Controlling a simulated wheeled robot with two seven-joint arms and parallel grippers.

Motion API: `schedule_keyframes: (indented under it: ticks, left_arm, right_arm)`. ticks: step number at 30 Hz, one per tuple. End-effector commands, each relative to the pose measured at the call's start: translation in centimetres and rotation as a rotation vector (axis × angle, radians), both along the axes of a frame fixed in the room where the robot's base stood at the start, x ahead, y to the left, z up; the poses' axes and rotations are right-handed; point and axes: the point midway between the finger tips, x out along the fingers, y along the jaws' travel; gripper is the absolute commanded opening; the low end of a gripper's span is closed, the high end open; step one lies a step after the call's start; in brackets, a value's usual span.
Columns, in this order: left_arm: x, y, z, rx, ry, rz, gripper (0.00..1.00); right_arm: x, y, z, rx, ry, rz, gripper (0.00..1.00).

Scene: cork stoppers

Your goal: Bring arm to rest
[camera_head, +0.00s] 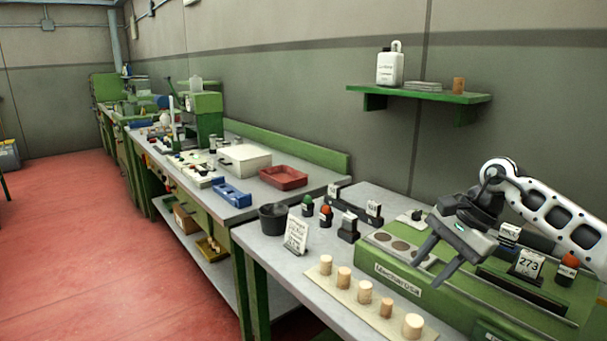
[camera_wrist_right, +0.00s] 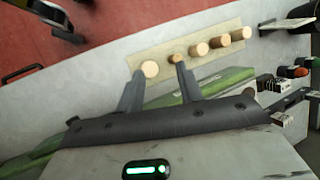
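My right gripper (camera_head: 434,262) hangs over the green machine, its fingers apart with nothing between them. In the right wrist view its two open fingers (camera_wrist_right: 157,76) show with corks beyond them. Several pale cork stoppers (camera_head: 365,292) stand in a row on a light strip (camera_head: 346,296) along the bench's front edge. The row also shows in the wrist view, where one cork (camera_wrist_right: 150,69) appears beyond the gap between the fingertips. The corks are apart from the fingers. My left gripper is not in view.
The green machine (camera_head: 398,271) has round discs on its top and a "273" card (camera_head: 528,264) at right. A dark cup (camera_head: 273,218), a standing card (camera_head: 296,235) and small stoppered bottles (camera_head: 326,215) stand behind the strip. A green shelf (camera_head: 420,94) is on the wall.

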Motion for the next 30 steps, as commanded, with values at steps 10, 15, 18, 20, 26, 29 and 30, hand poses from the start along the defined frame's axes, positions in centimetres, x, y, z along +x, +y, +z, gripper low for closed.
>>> schedule_keyframes:
  ticks: [10,15,18,20,26,29,30]
  left_arm:
    - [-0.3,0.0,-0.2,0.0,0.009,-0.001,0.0]
    - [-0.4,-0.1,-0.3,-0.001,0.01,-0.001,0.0]
    - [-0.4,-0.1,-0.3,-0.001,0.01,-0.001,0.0]
    - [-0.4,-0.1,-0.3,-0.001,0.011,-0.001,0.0]
    - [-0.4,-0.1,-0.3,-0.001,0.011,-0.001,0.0]
    - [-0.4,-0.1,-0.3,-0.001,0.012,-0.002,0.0]
    - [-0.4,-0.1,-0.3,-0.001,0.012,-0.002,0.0]
  right_arm:
    - [-6.8,20.5,-5.5,0.972,0.678,-0.557,0.36]
    - [-8.2,21.2,-6.4,1.402,1.303,-1.021,0.36]
    - [-9.0,19.1,-9.1,1.606,1.716,-1.321,0.36]
    - [-9.9,17.4,-11.4,1.706,1.956,-1.495,0.36]
    - [-16.7,11.6,-21.1,-1.162,-1.615,1.217,0.36]
    - [-20.8,9.9,-24.6,-0.954,-1.398,1.053,0.36]
    - [-22.2,9.5,-25.5,-0.895,-1.332,1.001,0.36]
